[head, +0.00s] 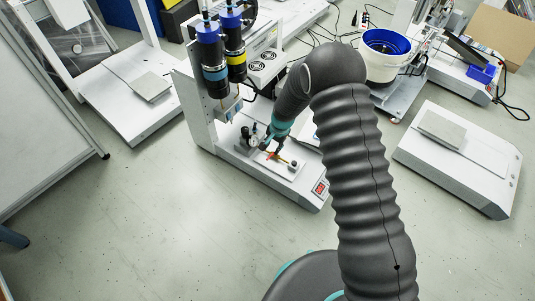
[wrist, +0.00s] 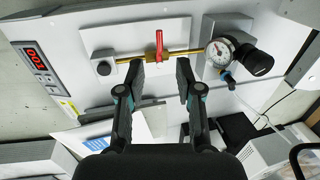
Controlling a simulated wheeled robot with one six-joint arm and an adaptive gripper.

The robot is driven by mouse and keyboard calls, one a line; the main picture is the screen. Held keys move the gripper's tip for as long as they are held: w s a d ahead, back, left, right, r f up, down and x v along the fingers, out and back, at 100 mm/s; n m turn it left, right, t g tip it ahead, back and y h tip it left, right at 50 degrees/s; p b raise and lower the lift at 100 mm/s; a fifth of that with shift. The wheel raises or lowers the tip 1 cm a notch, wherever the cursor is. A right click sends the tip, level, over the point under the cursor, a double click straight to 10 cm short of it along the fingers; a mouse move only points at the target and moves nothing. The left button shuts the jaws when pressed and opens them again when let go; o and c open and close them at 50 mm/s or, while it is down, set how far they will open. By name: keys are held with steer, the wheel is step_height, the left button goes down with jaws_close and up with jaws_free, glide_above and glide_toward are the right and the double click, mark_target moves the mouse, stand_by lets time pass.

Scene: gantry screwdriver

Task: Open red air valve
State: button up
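The red air valve (wrist: 159,46) is a small red lever on a thin brass pipe (wrist: 185,52). In the wrist view the lever stands across the pipe, upright in the picture. My gripper (wrist: 158,76) is open, with one finger on each side of the lever and the fingertips just below the pipe in the picture. I see no contact with the lever. In the head view the red valve (head: 273,155) shows small beside my gripper (head: 270,143) on the white machine base, partly hidden by the gripper.
A round pressure gauge (wrist: 220,52) with a black knob (wrist: 255,60) sits right of the valve. A black knob (wrist: 104,68) is at the pipe's left end. A red digital display (wrist: 36,59) is further left. The blue-topped screwdriver gantry (head: 212,62) rises behind left.

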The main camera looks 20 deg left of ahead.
mark_target(269, 157)
steer(key=f, duration=0.3)
steer(key=a+f, duration=0.1)
steer(key=f, duration=0.2)
steer(key=shift+w+a+f, duration=0.2)
steer(key=shift+f, duration=0.15)
steer(key=shift+c, duration=0.2)
jaws_close()
steer(key=shift+w+a, duration=0.1)
steer(key=shift+a, duration=0.1)
